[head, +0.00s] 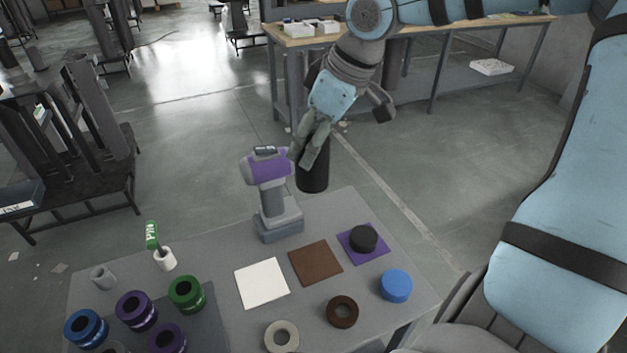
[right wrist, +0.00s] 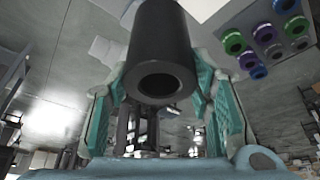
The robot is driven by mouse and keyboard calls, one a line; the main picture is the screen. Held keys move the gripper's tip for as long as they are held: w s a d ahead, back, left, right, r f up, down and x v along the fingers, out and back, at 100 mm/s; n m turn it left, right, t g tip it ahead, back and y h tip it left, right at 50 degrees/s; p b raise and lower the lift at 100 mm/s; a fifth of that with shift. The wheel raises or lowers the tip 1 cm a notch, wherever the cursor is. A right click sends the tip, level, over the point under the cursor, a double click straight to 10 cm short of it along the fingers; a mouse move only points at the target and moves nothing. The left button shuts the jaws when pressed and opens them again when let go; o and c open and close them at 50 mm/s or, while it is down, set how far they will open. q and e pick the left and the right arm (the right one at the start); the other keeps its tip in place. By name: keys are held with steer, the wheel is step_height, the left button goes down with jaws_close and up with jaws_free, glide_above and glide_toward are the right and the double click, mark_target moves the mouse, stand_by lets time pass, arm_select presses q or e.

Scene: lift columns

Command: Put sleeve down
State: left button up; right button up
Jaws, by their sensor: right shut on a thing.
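The sleeve (head: 313,176) is a dark, hollow cylinder, held roughly upright near the far edge of the grey table (head: 222,249). My right gripper (head: 312,147) is shut on its upper part. In the right wrist view the sleeve (right wrist: 160,42) sits between the two green-padded fingers (right wrist: 160,95), its round open end facing the camera. In the head view the fingers partly cover its top. Whether its lower end touches anything is unclear. My left gripper is out of view.
A purple and grey device (head: 268,190) stands just left of the sleeve. White (head: 262,283), brown (head: 315,263) and purple (head: 350,242) squares lie nearer; a black disc (head: 363,238) is on the purple one. A blue disc (head: 396,286), rings and several coloured spools (head: 186,294) occupy the front.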

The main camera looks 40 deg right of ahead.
mark_target(318, 171)
steer(key=shift+n, duration=0.4)
steer(key=s+f, duration=0.1)
steer(key=s+f+b, duration=0.1)
steer(key=a+f+b, duration=0.1)
steer(key=f, duration=0.1)
steer(key=shift+s, duration=0.4)
steer(key=f+b, duration=0.3)
steer(key=f, duration=0.3)
steer(key=f+b, duration=0.4)
steer(key=f, duration=0.2)
steer(key=f+b, duration=0.3)
steer(key=f, duration=0.3)
steer(key=shift+w+f+b, duration=0.15)
steer(key=shift+w+b, duration=0.15)
steer(key=shift+w, duration=0.1)
steer(key=shift+f, duration=0.3)
steer(key=shift+r, duration=0.2)
steer(key=o, duration=0.8)
steer(key=shift+f, duration=0.2)
steer(key=o, duration=0.5)
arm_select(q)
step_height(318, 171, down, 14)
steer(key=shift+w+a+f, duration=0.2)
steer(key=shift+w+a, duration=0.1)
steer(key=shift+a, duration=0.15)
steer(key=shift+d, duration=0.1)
arm_select(e)
steer(key=shift+r, duration=0.1)
